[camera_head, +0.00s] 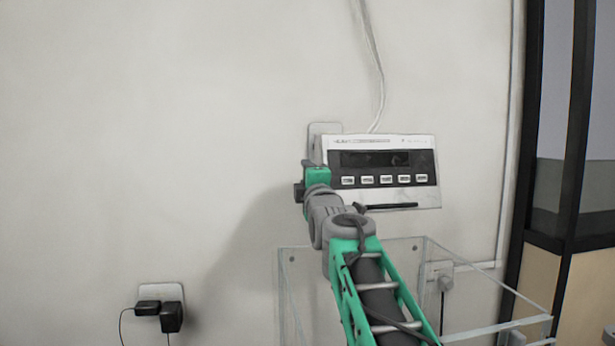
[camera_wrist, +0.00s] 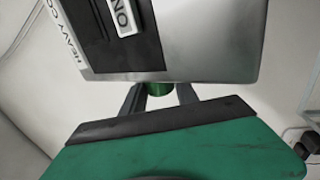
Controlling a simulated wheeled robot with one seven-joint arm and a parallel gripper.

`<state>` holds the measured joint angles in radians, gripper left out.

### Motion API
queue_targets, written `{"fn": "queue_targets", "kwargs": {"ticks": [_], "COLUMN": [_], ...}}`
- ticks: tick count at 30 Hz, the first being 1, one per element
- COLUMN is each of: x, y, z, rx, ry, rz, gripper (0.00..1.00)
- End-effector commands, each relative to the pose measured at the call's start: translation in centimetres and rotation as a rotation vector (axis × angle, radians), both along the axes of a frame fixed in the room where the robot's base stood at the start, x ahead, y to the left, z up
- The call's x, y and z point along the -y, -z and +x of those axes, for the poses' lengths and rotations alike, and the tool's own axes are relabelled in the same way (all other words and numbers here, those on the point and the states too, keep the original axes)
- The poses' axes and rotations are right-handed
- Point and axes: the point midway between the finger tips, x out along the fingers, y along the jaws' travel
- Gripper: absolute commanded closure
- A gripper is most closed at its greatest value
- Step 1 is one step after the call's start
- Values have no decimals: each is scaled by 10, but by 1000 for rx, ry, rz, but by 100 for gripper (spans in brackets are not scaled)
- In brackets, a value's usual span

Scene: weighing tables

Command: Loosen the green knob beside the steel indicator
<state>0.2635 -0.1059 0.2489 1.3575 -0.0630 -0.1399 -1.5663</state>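The steel indicator (camera_head: 380,142) is a boxy unit on the wall with a dark display and a row of buttons. It also fills the top of the wrist view (camera_wrist: 215,45), where its near edge is close. The green knob (camera_wrist: 160,88) shows just below that edge, partly hidden by the indicator. My gripper (camera_head: 311,180) is at the indicator's left side in the head view. In the wrist view my gripper's dark fingers (camera_wrist: 160,93) stand on either side of the knob. I cannot tell whether they touch it. The knob is hidden in the head view.
A clear-walled box (camera_head: 282,275) stands below the indicator, under my arm. A cable (camera_head: 380,85) runs up the wall from the indicator. Wall sockets with plugs (camera_head: 160,305) are at the lower left. A dark-framed cabinet (camera_head: 560,190) stands at the right. The wall at left is bare.

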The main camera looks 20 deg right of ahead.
Motion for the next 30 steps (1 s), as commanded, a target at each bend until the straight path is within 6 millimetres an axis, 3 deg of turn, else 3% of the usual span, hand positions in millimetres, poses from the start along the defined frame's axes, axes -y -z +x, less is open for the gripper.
{"fn": "queue_targets", "kwargs": {"ticks": [12, 23, 30], "x": [0, 0, 0], "y": [0, -2, -8], "z": [0, 0, 0], "rx": [0, -24, -130], "ry": [0, 0, 0], "rz": [0, 5, 26], "gripper": [99, 100, 100]}}
